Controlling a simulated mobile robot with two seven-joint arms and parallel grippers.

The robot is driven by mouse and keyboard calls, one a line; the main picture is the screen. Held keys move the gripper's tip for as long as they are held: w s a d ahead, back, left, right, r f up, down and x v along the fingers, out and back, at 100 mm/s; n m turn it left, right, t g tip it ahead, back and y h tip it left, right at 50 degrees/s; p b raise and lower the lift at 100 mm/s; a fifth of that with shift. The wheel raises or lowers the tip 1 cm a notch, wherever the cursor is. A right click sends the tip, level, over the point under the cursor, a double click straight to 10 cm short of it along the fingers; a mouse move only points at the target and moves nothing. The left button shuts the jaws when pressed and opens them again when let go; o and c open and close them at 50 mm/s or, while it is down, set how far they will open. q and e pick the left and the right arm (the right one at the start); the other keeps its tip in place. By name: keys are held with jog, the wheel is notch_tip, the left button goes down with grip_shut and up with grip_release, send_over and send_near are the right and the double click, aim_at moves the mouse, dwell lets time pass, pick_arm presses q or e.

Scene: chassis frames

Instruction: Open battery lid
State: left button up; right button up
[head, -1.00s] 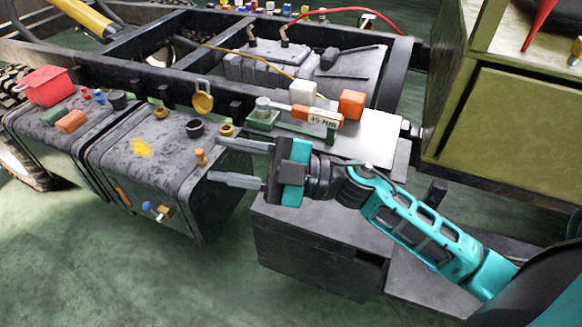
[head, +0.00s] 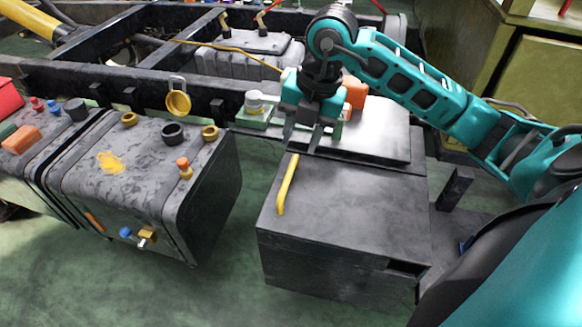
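The battery box is a dark grey box whose flat top, the lid (head: 350,195), lies closed in the head view, right of centre. A thin yellow handle (head: 288,185) stands on the lid's left part. My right gripper (head: 303,146) comes down from above, over the far edge of the lid just behind the handle. Its fingers point downward, are apart, and hold nothing that I can see. The arm comes in from the right. My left gripper is not in view.
A grey fuel tank (head: 150,180) with several caps stands left of the box, with a gap between. An olive cabinet (head: 540,80) is at the back right.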

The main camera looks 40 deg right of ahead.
aim_at(290, 173)
jog(key=f, duration=0.3)
jog(key=w+f+b, duration=0.1)
jog(key=f, duration=0.1)
jog(key=a+f, duration=0.1)
jog(key=f, duration=0.2)
jog(key=shift+w+a+f+b, duration=0.1)
jog(key=shift+w+f+b, duration=0.1)
jog(key=shift+f+b, duration=0.15)
grip_shut()
